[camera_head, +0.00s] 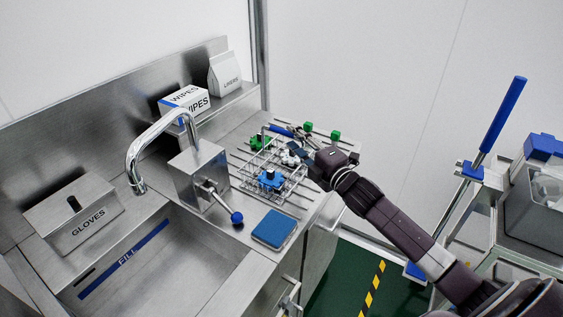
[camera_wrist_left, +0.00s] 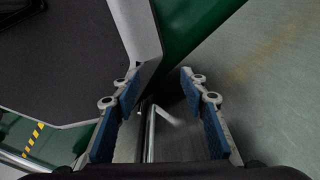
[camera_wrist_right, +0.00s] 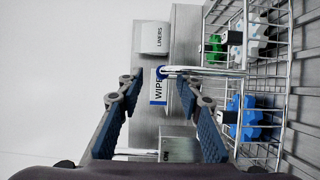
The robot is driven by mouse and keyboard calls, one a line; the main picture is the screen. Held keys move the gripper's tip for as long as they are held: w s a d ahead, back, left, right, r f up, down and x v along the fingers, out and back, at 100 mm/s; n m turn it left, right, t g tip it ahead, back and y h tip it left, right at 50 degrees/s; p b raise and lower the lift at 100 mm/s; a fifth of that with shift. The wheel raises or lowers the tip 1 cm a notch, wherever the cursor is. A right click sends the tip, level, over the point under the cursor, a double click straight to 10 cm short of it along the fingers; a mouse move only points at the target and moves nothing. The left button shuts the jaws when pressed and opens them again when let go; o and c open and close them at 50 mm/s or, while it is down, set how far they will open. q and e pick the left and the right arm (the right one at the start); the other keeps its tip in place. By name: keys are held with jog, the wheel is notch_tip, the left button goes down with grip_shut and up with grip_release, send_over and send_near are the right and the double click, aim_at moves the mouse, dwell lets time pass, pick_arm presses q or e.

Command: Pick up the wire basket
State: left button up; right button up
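The wire basket (camera_head: 289,187) sits on the steel counter right of the faucet. It holds a blue part (camera_head: 270,179), a green part (camera_head: 260,142) and a white part (camera_head: 290,157). My right gripper (camera_head: 298,148) is over the basket's right side near the blue handle grip (camera_head: 279,130). In the right wrist view the basket (camera_wrist_right: 283,100) stands to the right of my fingers (camera_wrist_right: 160,80). These fingers are open, and a metal bar of the basket reaches across near their tips. My left gripper (camera_wrist_left: 160,82) is open and empty, over the floor.
A blue pad (camera_head: 273,229) lies at the counter's front edge. A blue-knobbed lever (camera_head: 236,217) and the faucet (camera_head: 150,140) stand left of the basket. Green parts (camera_head: 335,134) sit behind. A wipes box (camera_head: 184,101) is on the back ledge. A cart (camera_head: 490,190) stands right.

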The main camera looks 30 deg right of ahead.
aim_at(286, 134)
jog(key=w, duration=0.2)
jog(key=w+a+p, duration=0.1)
jog(key=w, duration=0.1)
jog(key=shift+w+a, duration=0.1)
jog(key=shift+w, duration=0.3)
jog(key=shift+w+f, duration=0.2)
jog(key=shift+w, duration=0.25)
pick_arm(q)
jog(key=shift+w+r, duration=0.75)
jog(key=shift+r, duration=0.15)
pick_arm(e)
jog(key=shift+c, duration=0.5)
grip_shut()
pick_arm(q)
jog(key=shift+s, duration=0.15)
pick_arm(e)
jog(key=shift+r, duration=0.15)
